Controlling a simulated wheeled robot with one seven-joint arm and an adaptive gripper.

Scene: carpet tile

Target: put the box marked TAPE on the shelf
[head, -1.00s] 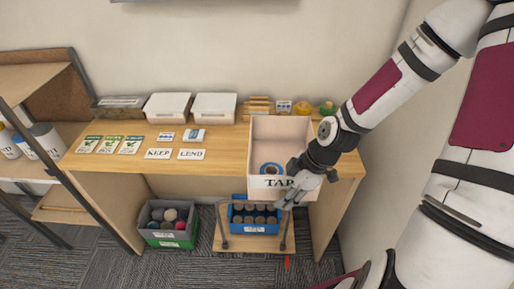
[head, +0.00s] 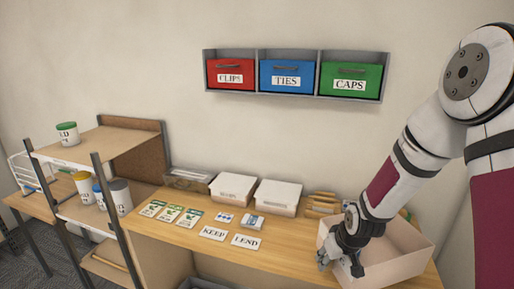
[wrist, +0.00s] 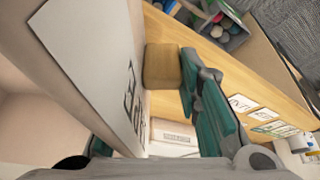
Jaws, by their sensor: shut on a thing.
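The box marked TAPE is a pale pinkish open box (head: 408,262) at the right end of the desk in the head view. My gripper (head: 340,262) is shut on its near-left wall. In the wrist view, the box wall (wrist: 70,35) with its white label fills the left, and my gripper (wrist: 165,75) is against it. A standing shelf unit (head: 140,138) with wooden boards is at the left. Its top board has bare room right of a green-lidded can.
The green-lidded can (head: 67,133) stands on the top board, and other cans (head: 120,196) stand lower. A wall rack (head: 256,55) holds red, blue and green bins. The desk (head: 180,238) bears cards, white lidded boxes (head: 277,196) and wooden pieces (head: 322,204).

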